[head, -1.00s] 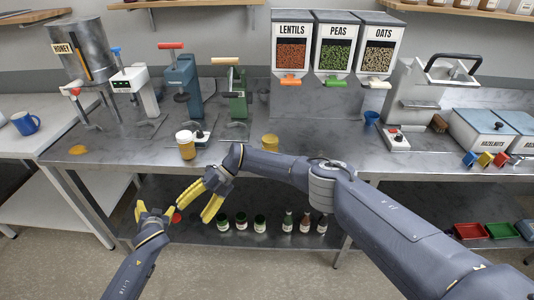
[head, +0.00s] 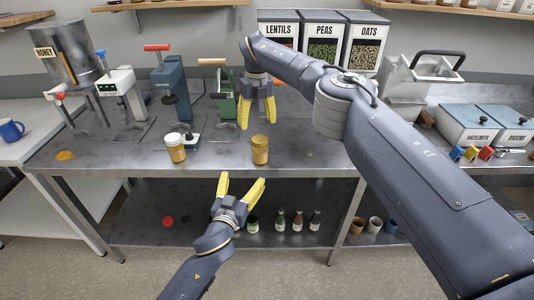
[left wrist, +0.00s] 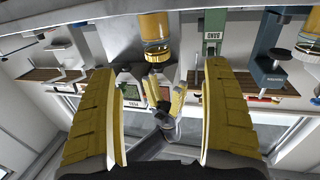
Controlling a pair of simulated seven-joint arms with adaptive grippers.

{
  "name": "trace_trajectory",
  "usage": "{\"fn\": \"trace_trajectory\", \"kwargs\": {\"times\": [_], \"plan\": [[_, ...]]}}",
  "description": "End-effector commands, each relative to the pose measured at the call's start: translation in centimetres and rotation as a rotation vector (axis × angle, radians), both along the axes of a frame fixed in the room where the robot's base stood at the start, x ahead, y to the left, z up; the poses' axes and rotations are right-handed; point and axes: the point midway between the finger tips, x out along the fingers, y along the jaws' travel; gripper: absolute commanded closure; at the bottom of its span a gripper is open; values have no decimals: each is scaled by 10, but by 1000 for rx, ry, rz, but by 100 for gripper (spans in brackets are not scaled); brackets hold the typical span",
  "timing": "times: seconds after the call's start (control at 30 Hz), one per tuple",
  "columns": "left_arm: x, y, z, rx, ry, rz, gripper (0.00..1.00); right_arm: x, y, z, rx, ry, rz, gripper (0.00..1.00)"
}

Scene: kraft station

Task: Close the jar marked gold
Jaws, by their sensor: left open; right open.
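Two small jars stand on the steel table in the head view. One (head: 260,149) is gold-coloured near the front edge; the other (head: 175,148) has a whitish top and amber body. I cannot read a mark on either. My right gripper (head: 257,117) is open, fingers pointing down, just above and behind the gold-coloured jar, apparently empty. My left gripper (head: 243,187) is open and empty, in front of the table edge and below that jar. The left wrist view shows a yellow-and-amber jar (left wrist: 155,35) beyond the open fingers.
A red disc (head: 168,221) and several bottles (head: 280,220) are on the lower shelf. Hand presses (head: 172,85) and a honey tank (head: 68,55) stand behind at left. My right arm covers much of the table's right half. The front edge between the jars is clear.

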Motion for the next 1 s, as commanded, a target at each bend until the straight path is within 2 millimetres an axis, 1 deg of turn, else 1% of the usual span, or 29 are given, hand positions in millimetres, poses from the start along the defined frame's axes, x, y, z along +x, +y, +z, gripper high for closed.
{"fn": "trace_trajectory", "kwargs": {"times": [0.13,0.47,0.63,0.77,1.0], "plan": [[-3,-4,4,-11,-7,-11,17,2,-4,5,-17,-6,4,30],[-3,-5,5,-13,-9,-12,17,2,-5,5,-18,-7,5,30],[2,-6,5,-12,-9,-12,17,2,-5,5,-18,-7,4,30],[15,-10,5,-12,-10,-12,17,2,-4,5,-18,-7,4,30],[52,-21,6,-12,-10,-12,17,2,-4,5,-17,-6,4,30]]}}
